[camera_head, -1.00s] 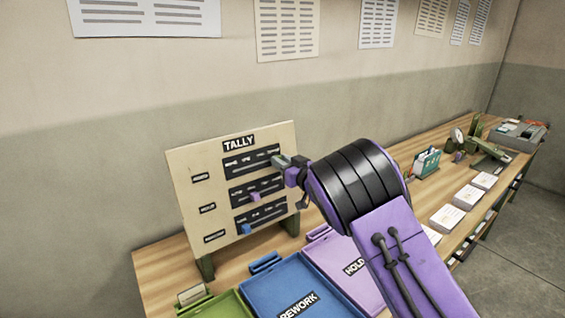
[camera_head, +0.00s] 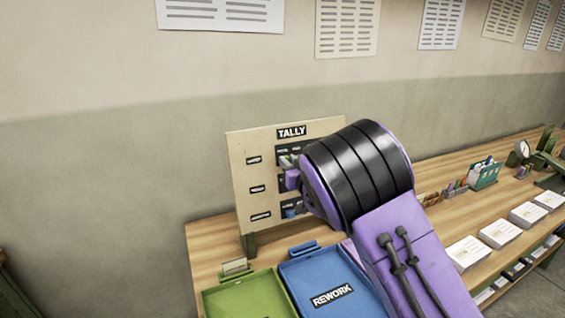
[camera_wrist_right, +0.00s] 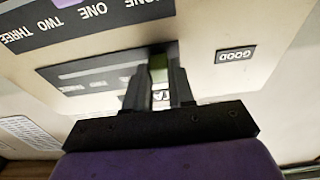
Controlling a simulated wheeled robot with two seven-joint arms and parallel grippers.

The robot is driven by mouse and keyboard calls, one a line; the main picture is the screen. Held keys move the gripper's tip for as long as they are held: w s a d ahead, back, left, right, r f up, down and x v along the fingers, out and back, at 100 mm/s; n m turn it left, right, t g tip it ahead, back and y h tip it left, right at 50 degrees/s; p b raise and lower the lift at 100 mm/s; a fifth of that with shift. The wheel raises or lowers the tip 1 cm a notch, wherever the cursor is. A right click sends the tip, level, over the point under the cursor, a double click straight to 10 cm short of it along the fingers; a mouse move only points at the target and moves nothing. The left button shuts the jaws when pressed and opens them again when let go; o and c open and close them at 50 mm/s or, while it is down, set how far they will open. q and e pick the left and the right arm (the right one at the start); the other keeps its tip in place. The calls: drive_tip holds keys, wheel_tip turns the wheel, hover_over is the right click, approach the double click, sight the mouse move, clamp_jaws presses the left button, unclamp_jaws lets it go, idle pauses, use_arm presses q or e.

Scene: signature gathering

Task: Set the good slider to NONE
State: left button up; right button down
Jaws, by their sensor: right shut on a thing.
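The cream TALLY board (camera_head: 240,180) stands upright at the back of the wooden bench, with dark slider rows. My right gripper (camera_head: 286,162) is at the left part of the top row. In the right wrist view, which is upside down, its two fingers (camera_wrist_right: 158,80) are shut on the green good slider (camera_wrist_right: 158,70), mostly hidden between them. The GOOD label (camera_wrist_right: 236,54) is close beside the fingers. My arm hides the right part of the board, and the fingers cover part of the row's lettering. My left gripper is out of view.
A blue REWORK tray (camera_head: 350,270) and a green tray (camera_head: 225,300) lie in front of the board. A teal card holder (camera_head: 485,177) and paper stacks (camera_head: 468,250) are farther right. A bluish slider (camera_head: 290,211) shows in the bottom row.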

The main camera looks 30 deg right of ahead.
drive_tip(key=shift+a, duration=0.1)
drive_tip(key=c, duration=1.1)
unclamp_jaws()
drive_tip(key=shift+c, duration=0.2)
drive_tip(key=shift+o, duration=0.9)
drive_tip(key=shift+a, duration=0.25)
drive_tip(key=shift+d, duration=0.1)
drive_tip(key=s+a+b, duration=0.1)
drive_tip(key=s+b, duration=0.2)
drive_tip(key=s, duration=0.7)
drive_tip(key=shift+s+a, duration=0.2)
